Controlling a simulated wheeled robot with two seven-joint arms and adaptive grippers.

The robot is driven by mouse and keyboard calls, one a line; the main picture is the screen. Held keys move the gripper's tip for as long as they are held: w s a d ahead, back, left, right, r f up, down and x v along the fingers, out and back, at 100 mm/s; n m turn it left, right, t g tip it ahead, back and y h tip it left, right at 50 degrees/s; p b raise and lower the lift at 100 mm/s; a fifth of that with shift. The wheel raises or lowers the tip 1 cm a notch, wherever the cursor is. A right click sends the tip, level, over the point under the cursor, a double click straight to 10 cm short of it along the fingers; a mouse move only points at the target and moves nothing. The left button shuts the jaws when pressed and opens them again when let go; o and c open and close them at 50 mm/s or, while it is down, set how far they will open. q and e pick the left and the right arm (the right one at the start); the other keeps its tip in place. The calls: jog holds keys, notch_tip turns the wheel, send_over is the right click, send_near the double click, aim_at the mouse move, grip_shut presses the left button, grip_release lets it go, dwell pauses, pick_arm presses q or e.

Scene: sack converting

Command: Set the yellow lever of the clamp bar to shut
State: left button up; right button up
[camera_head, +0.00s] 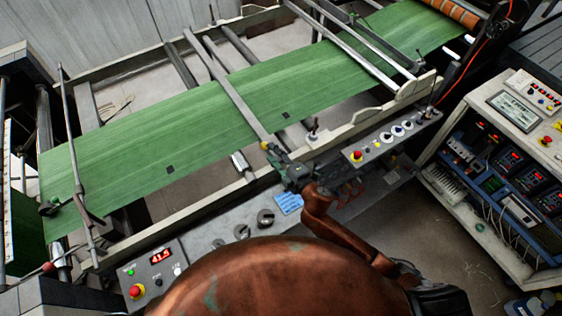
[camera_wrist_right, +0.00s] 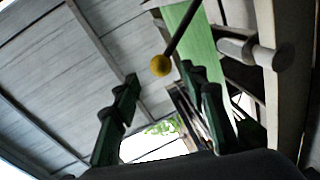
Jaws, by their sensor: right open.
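The grey clamp bar (camera_head: 232,98) lies across the green web (camera_head: 185,125) in the head view. The lever's yellow knob (camera_head: 264,146) shows at the bar's near end, just beyond my right gripper (camera_head: 278,160). In the right wrist view, the yellow ball (camera_wrist_right: 160,66) sits on a dark rod (camera_wrist_right: 181,30) that runs up and right. My right gripper (camera_wrist_right: 159,76) is open there, its dark green fingers on either side of the ball in the picture. I cannot tell whether they touch it. My left gripper is not in view.
A front rail (camera_head: 200,206) runs below the web. A control panel (camera_head: 392,135) with buttons is right of my gripper; a panel with a red display (camera_head: 162,256) is at lower left. An electrical cabinet (camera_head: 510,170) stands at right.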

jog(key=v, duration=0.6)
dwell(0.4)
